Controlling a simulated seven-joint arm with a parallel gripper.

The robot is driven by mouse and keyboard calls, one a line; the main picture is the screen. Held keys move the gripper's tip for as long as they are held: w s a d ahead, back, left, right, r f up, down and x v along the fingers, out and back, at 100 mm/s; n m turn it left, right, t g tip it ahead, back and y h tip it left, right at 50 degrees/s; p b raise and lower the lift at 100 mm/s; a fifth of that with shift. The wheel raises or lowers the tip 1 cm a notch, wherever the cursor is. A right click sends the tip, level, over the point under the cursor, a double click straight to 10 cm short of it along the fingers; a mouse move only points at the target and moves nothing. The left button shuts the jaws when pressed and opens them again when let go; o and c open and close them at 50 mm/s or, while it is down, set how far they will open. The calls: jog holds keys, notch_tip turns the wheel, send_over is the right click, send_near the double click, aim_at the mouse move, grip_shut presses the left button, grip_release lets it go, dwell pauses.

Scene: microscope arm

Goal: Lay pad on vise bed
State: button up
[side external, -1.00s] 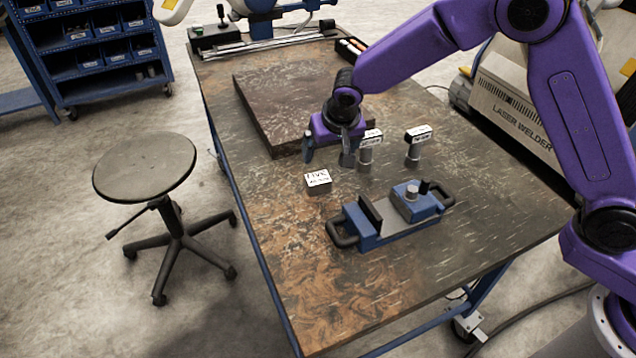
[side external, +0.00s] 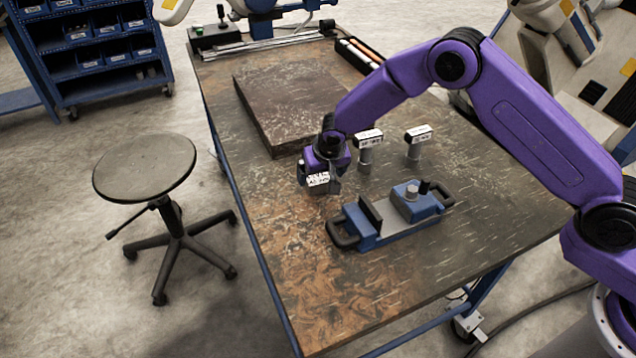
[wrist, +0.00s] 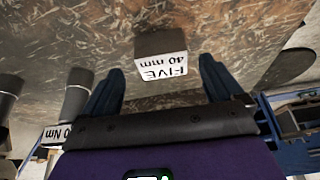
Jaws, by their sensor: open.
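A small grey block with a white label reading "FIVE 40 mm" (wrist: 162,58), which looks like the pad, sits on the table. It also shows in the side view (side external: 318,180), partly hidden by my gripper. My gripper (side external: 320,186) is low over it, fingers pointing down. In the wrist view the open fingers (wrist: 160,85) lie on either side of the block, with gaps to both. The blue vise (side external: 375,235) stands to the right and nearer the camera. Its flat grey bed (side external: 398,222) is bare between the dark jaw plate and the blue block.
Two labelled grey posts (side external: 365,155) (side external: 414,150) stand right of my gripper. A thick dark slab (side external: 290,95) lies behind it. The worn table (side external: 330,300) is clear in front of the vise. A stool (side external: 145,170) stands off the left edge.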

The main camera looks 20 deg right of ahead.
aim_at(318, 178)
jog(key=shift+x, duration=2)
jog(key=shift+a, duration=0.1)
